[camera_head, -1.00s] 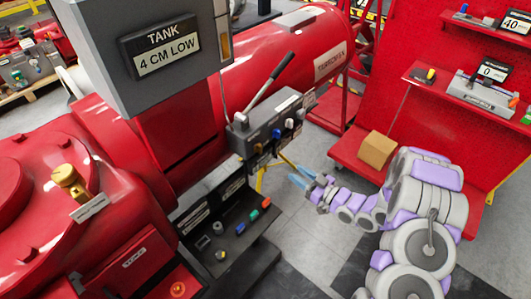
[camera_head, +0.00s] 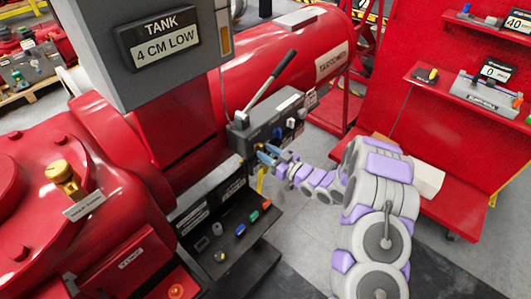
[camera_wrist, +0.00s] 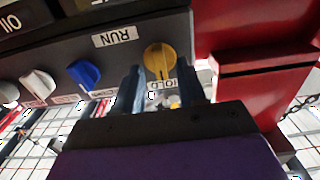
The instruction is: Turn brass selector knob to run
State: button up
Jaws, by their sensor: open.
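The brass selector knob (camera_wrist: 160,58) is on the dark front of the grey control box (camera_head: 268,125). In the wrist view a RUN label (camera_wrist: 115,37), upside down, is up-left of it. A HOLD label (camera_wrist: 162,84) is just below it, partly blocked. The knob's narrow end seems to point down toward HOLD. My gripper (camera_wrist: 160,82) is open, its two blue fingers just below the knob, one toward each side. I cannot tell whether they touch it. In the head view my gripper (camera_head: 267,154) is close to the box front, and the knob is small there.
A blue knob (camera_wrist: 84,74) and a white knob (camera_wrist: 38,83) sit left of the brass one in the wrist view. A lever (camera_head: 270,82) rises from the box. Below is a dark tray (camera_head: 240,240) with small coloured parts. A red shelf cart (camera_head: 440,205) stands right.

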jog(key=shift+w+a, duration=0.4)
jog(key=shift+a, duration=0.15)
grip_shut()
